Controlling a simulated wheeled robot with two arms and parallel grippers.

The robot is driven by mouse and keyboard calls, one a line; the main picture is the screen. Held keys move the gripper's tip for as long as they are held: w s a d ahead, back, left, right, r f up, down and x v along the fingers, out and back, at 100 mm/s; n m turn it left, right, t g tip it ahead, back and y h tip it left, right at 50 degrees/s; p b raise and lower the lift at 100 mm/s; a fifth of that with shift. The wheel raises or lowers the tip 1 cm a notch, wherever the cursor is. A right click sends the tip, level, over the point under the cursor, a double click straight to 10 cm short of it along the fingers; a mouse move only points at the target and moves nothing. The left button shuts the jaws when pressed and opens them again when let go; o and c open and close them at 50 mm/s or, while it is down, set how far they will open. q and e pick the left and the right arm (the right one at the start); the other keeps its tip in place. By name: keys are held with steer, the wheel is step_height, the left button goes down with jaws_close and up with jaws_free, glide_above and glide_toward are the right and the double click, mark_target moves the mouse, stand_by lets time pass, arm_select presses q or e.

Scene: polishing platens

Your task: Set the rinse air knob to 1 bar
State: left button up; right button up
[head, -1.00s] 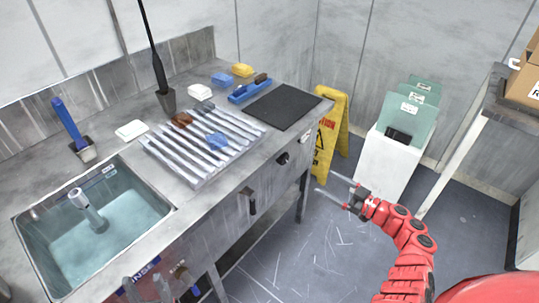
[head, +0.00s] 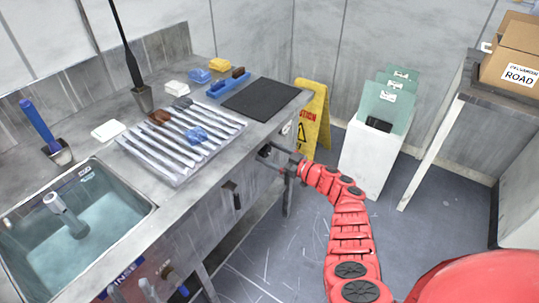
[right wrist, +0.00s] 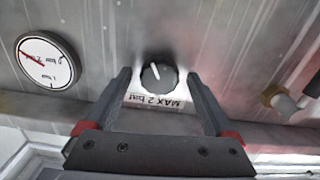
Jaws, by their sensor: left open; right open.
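In the right wrist view the black round knob (right wrist: 158,76) sits on the metal front panel, its white pointer towards the top and slightly left. A "MAX 2 bar" label (right wrist: 157,102) shows upside down beside it. A round white gauge (right wrist: 47,61) with a red needle is at left; its small markings are hard to read. My right gripper (right wrist: 160,80) is open, with its fingertips on either side of the knob; I cannot tell whether they touch it. In the head view my right gripper (head: 271,156) is at the bench front.
The bench holds a sink (head: 75,215), a ribbed rack (head: 165,160) and a black mat (head: 260,98). A yellow floor sign (head: 313,115) stands just beyond my right gripper. A white bin (head: 372,160) is further right. The floor before the bench is clear.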

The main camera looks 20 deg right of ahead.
steer(key=shift+w+a, duration=0.1)
steer(key=shift+c, duration=0.3)
steer(key=c, duration=1.3)
